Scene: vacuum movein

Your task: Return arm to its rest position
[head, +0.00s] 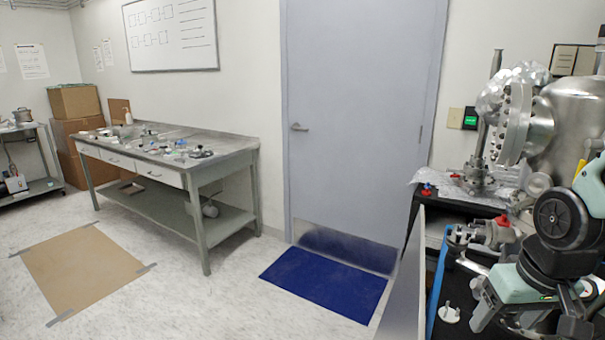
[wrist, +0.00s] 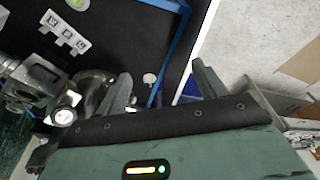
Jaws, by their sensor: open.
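My arm (head: 563,218), with teal and black links, is folded at the right edge of the head view, in front of a large metal vacuum chamber (head: 575,110). My gripper (wrist: 163,82) shows in the wrist view with its two fingers spread apart and nothing between them. It is over a black surface with a blue edge (wrist: 178,50). A small white part (wrist: 150,78) lies on that surface just beyond the fingers. In the head view, my arm hides part of the black, blue-edged surface.
Metal fittings (wrist: 35,80) are close by the left finger. A card with printed markers (wrist: 66,33) lies behind them. A grey workbench (head: 225,158) with small parts, a closed door (head: 350,120), a blue mat (head: 325,284) and a taped brown floor patch (head: 82,265) are further left. The floor between is clear.

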